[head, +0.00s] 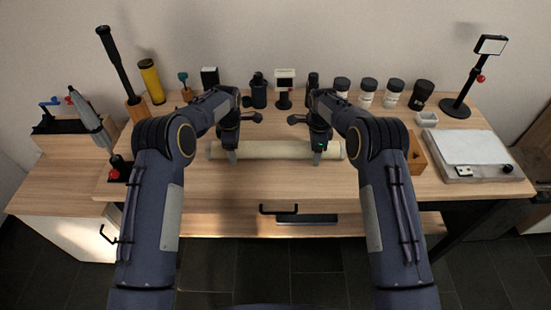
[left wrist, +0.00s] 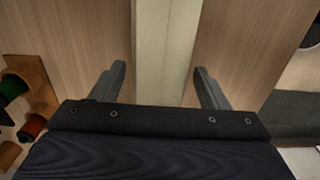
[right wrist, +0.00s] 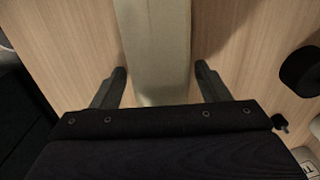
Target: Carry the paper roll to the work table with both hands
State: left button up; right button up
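The paper roll (head: 275,150) is a long pale cream cylinder lying flat, left to right, on the wooden work table (head: 230,185). My left gripper (head: 231,156) is over the roll's left part. In the left wrist view the roll (left wrist: 165,50) runs between its open fingers (left wrist: 161,85), with a gap on each side. My right gripper (head: 318,156) is over the roll's right part. In the right wrist view the roll (right wrist: 155,45) passes between its open fingers (right wrist: 160,86), apart from both. The roll's ends stick out beyond both grippers in the head view.
Bottles and jars (head: 368,90) line the table's back. A lamp stand (head: 460,106), a white-topped plate (head: 467,150) and a wooden box (head: 416,158) are at right. A yellow tube (head: 152,82) stands at back left. The table front is clear.

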jog(key=shift+r, duration=0.1)
notch_tip(320, 180, up, 12)
jog(key=shift+f, duration=0.1)
pick_arm(q)
notch_tip(320, 180, up, 12)
dwell(0.8)
jog(key=shift+a, duration=0.1)
jog(key=shift+a+p, duration=0.7)
jog(key=shift+a, duration=2.25)
pick_arm(e)
jog(key=shift+r, duration=0.65)
pick_arm(q)
jog(key=shift+r+p, duration=0.3)
pick_arm(e)
jog(key=d, duration=0.6)
